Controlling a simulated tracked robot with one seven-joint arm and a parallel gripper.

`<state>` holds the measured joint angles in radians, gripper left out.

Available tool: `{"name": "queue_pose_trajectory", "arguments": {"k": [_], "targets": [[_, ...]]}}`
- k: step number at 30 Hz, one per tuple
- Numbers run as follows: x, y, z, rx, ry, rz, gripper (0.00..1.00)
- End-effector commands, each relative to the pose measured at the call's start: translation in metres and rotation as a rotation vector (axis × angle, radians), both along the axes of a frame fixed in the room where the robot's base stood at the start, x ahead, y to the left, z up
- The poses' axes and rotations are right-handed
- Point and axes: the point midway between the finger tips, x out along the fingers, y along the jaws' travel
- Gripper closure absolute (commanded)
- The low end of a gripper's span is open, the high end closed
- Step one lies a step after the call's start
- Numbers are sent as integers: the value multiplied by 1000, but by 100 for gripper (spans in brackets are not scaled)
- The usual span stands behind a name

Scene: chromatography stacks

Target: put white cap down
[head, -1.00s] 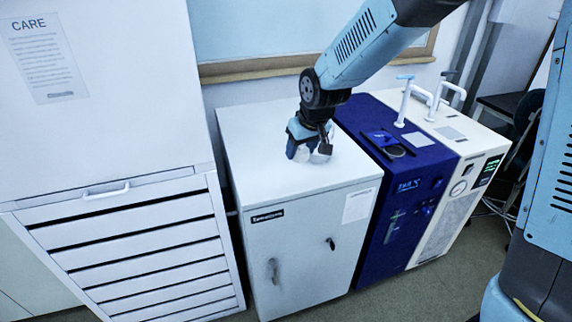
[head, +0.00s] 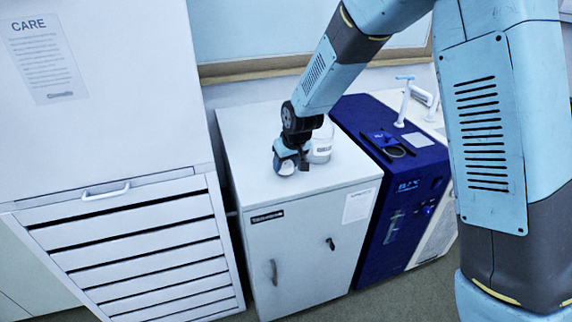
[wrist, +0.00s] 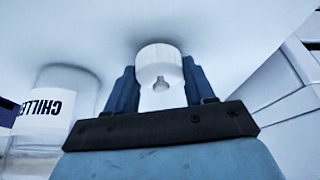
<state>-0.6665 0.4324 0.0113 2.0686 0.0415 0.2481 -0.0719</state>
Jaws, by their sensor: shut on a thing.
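The white cap (wrist: 160,64) is a short round piece held between the two blue fingers of my gripper (wrist: 161,84) in the wrist view. In the head view my gripper (head: 288,162) points down over the left-middle of the white cabinet's top (head: 250,150). The cap (head: 286,168) shows there as a small pale patch at the fingertips. It is low over the top, but I cannot tell whether it touches. A clear jar with a white label (head: 321,143) stands just right of my gripper; its label reads "CHILLER" in the wrist view (wrist: 45,108).
A blue machine (head: 395,165) with a dark round piece on top stands right of the cabinet. A tall white drawer unit (head: 120,240) stands close on the left. The front part of the cabinet top is clear.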

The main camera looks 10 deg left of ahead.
Motion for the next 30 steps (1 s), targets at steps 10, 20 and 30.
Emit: {"name": "queue_pose_trajectory", "arguments": {"k": [10, 20, 30], "targets": [[0, 0, -8, 0, 0, 0, 75], [0, -1, -10, 0, 0, -1, 24], [0, -1, -7, 0, -1, -1, 21]]}}
